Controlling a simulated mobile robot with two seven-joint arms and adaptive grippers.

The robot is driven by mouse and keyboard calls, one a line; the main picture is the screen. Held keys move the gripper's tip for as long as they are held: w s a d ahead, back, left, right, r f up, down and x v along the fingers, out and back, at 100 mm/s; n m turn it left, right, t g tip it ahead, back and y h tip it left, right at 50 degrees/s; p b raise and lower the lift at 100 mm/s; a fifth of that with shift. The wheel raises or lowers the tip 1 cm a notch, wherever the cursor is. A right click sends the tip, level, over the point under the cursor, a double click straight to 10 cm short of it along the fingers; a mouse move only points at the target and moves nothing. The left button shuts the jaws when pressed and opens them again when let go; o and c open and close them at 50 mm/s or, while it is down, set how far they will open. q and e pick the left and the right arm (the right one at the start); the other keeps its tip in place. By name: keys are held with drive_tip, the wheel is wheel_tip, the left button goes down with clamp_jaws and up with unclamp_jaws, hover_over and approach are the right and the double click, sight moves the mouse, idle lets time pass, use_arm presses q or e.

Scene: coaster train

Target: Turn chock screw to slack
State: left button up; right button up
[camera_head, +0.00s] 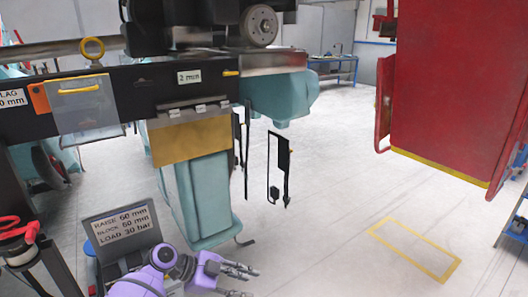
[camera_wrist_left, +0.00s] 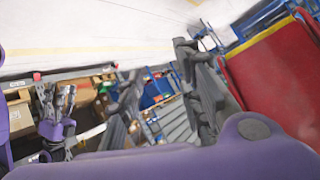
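I cannot pick out the chock screw for certain. A yellow ring (camera_head: 92,48) stands on top of the dark beam (camera_head: 135,90) at the upper left in the head view. The beam carries a "2 mm" label (camera_head: 189,76) and a short yellow bar (camera_head: 231,73). My purple left gripper (camera_head: 238,281) is at the bottom of the head view, well below the beam. Its fingers are apart and empty, and they show in the left wrist view too (camera_wrist_left: 162,100). My right gripper (camera_wrist_left: 57,98) appears at the left of the wrist view, its fingertips apart.
A grey sign (camera_head: 122,226) reading "RAISE 60 mm" stands beside the left arm. A teal column (camera_head: 197,198) rises behind the gripper. A red cabinet (camera_head: 450,80) hangs at the right. Red-handled tools (camera_head: 20,229) are at the far left.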

use_arm(q)
drive_tip(key=w+a+f+n+t+y, duration=0.3)
drive_tip(key=w+a+n+y, duration=0.1)
drive_tip(key=w+a+n, duration=0.25)
drive_tip(key=w+a+r+n+t+y, duration=0.6)
drive_tip(key=w+a+r+n+t, duration=0.3)
drive_tip(key=w+a, duration=0.3)
drive_tip(key=s+d+f+n+g, duration=0.1)
drive_tip(key=s+f, duration=0.9)
drive_tip(key=s, duration=0.3)
drive_tip(key=s+d+f+n+g, duration=0.1)
drive_tip(key=s+d+f+g, duration=0.1)
drive_tip(key=s+f, duration=0.95)
drive_tip(key=s+d+f+n+g, duration=0.1)
drive_tip(key=s+n+g, duration=0.1)
drive_tip(key=s, duration=2.5)
drive_tip(key=shift+d+f+g+y, duration=0.3)
drive_tip(key=shift+d, duration=0.1)
